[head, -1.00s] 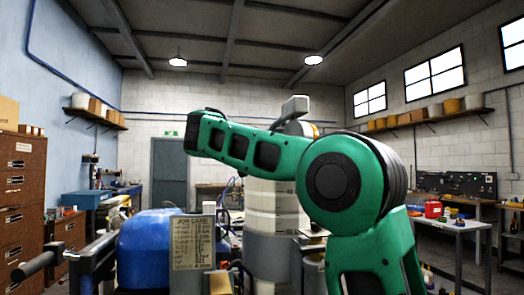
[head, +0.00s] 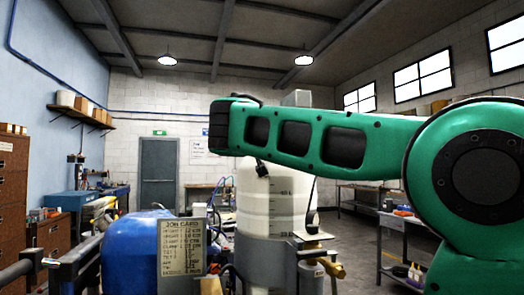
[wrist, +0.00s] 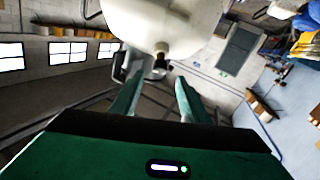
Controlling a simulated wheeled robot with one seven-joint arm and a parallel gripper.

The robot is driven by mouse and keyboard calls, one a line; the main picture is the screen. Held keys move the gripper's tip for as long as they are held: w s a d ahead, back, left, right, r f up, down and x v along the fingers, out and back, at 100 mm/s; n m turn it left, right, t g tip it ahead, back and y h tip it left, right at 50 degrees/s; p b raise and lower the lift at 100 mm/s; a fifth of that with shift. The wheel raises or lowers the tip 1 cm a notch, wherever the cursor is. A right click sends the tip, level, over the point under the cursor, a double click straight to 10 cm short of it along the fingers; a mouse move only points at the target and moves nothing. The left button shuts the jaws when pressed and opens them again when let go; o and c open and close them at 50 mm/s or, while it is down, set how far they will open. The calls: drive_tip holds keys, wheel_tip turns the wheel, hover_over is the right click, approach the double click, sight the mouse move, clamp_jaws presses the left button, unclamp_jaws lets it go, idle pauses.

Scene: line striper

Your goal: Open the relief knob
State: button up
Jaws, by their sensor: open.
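In the wrist view, my gripper (wrist: 155,85) is open, its two green fingers apart and nothing held between them. A small dark knob-like part (wrist: 160,64) shows just beyond the fingertips, under a pale rounded tank body (wrist: 165,22). It may be the relief knob, but I cannot tell for sure, nor whether a finger touches it. In the head view, the white striper tank (head: 270,205) with level marks stands behind my green arm. The arm covers the tank's upper part, and I cannot make out my gripper there.
A blue tank (head: 145,243) and a job card plate (head: 181,247) stand left of the white tank, with a dark handlebar (head: 75,264) at the far left. Brass-coloured fittings (head: 331,267) sit low on its right. A workbench (head: 405,222) stands at the right.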

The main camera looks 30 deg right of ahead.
drive_tip(key=x, duration=0.8)
drive_tip(key=shift+c, duration=0.2)
drive_tip(key=c, duration=1)
